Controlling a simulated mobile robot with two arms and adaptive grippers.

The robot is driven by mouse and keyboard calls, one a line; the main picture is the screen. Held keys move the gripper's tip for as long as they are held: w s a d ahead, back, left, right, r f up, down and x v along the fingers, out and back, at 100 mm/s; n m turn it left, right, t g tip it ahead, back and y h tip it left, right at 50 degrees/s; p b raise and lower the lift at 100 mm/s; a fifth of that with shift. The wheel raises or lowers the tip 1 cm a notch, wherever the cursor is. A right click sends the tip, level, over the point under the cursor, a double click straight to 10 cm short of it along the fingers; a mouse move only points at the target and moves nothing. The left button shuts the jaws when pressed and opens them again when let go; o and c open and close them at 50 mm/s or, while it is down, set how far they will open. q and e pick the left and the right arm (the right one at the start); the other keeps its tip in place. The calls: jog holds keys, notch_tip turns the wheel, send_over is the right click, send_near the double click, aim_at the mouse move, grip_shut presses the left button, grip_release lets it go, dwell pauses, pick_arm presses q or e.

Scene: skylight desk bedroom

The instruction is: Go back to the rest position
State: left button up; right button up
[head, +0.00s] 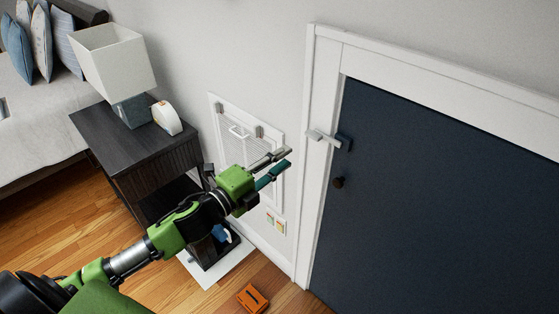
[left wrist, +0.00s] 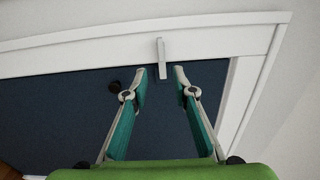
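My left gripper (head: 279,163) is stretched out toward the wall beside the dark blue door (head: 440,190). In the left wrist view my left gripper (left wrist: 162,82) is open, with nothing between its fingers. A pale bar-shaped latch (head: 322,138) sits across the white frame and the door edge. In the left wrist view the latch (left wrist: 162,57) appears just past the fingertips, in line with the gap; they look apart from it. My right gripper is not in view.
A dark nightstand (head: 135,150) with a white-shaded lamp (head: 112,58) stands left, near the bed (head: 35,120). A white wall panel (head: 228,125) is behind my left gripper. An orange object (head: 252,298) lies on the wooden floor. A dark knob (head: 338,183) is on the door.

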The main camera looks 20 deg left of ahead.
pick_arm(q)
jog(key=shift+s+a, duration=0.1)
jog(key=shift+s, duration=0.05)
dwell(0.3)
jog(key=s+a+f+n+g+y, duration=0.15)
jog(key=a+f+n, duration=0.25)
jog(key=f, duration=0.7)
jog(key=a+f+n+g+y, duration=0.2)
jog(key=a+f+n+y, duration=0.15)
jog(key=f, duration=0.85)
jog(key=s+a+f+n+g+y, duration=0.15)
jog(key=s+f, duration=0.25)
jog(key=f, duration=0.4)
jog(key=s+a+f+n+g, duration=0.25)
jog(key=s+f, duration=0.25)
jog(key=f, duration=0.3)
jog(key=s+d+f+n+g, duration=0.2)
jog(key=s+d+f, duration=0.2)
jog(key=s+f, duration=0.4)
jog(key=s+d+f+n+g, duration=0.3)
jog(key=s+f, duration=0.5)
jog(key=s, duration=0.9)
jog(key=s+d+f+n+g, duration=0.3)
jog(key=s+f, duration=0.5)
jog(key=s, duration=0.5)
jog(key=shift+d+f, duration=0.25)
jog(key=shift+d, duration=0.55)
jog(key=shift+s+g, duration=0.1)
jog(key=shift+g, duration=0.15)
